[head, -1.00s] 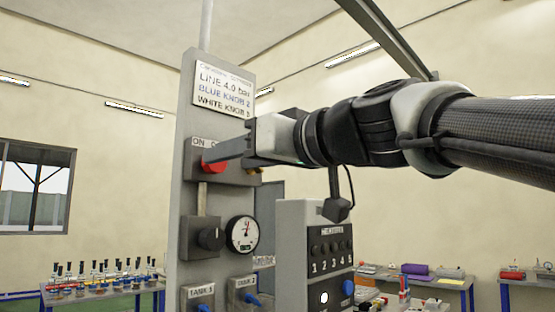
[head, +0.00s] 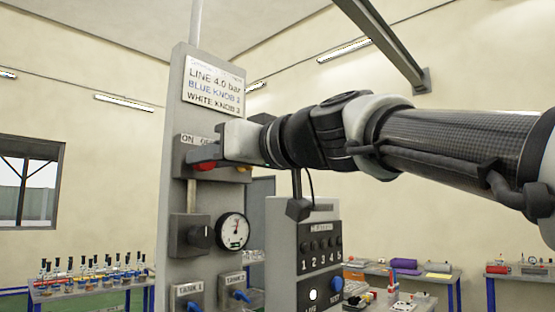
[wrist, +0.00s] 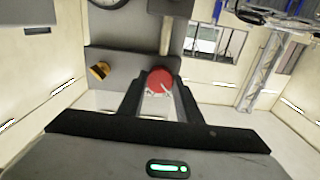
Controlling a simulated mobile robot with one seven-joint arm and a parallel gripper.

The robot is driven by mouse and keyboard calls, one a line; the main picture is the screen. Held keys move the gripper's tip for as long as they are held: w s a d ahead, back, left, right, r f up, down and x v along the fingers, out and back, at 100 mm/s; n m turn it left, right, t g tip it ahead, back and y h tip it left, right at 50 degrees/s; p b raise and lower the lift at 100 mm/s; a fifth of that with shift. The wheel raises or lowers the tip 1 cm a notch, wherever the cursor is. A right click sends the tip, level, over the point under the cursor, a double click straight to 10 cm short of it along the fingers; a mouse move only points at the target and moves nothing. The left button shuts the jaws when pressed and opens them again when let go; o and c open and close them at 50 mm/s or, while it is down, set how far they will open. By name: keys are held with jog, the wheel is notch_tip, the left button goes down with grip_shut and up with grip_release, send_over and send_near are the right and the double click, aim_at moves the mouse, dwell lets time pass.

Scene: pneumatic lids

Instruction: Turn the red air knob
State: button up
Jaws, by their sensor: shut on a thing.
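The red air knob (head: 205,166) sits on a grey ON/OFF box (head: 183,142) high on the upright grey panel. In the head view my gripper (head: 191,158) reaches in from the right and covers most of the knob. In the wrist view the round red knob (wrist: 160,81) lies between the two dark fingers of my gripper (wrist: 159,88), which are shut on its sides. Pale marks show on the knob's face; I cannot read its setting.
A brass fitting (wrist: 98,71) sticks out beside the knob. Below are a black knob (head: 200,236), a round gauge (head: 232,232) and blue tank handles (head: 240,296). A heater cabinet (head: 318,235) stands to the right under my arm. A sign (head: 213,86) hangs above.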

jog(key=shift+m+p, duration=0.6)
jog(key=shift+m, duration=8.3)
jog(key=o, duration=1)
jog(key=shift+o, duration=0.2)
jog(key=shift+s+d, duration=0.1)
jog(key=b+v, duration=0.1)
jog(key=v, duration=1.6)
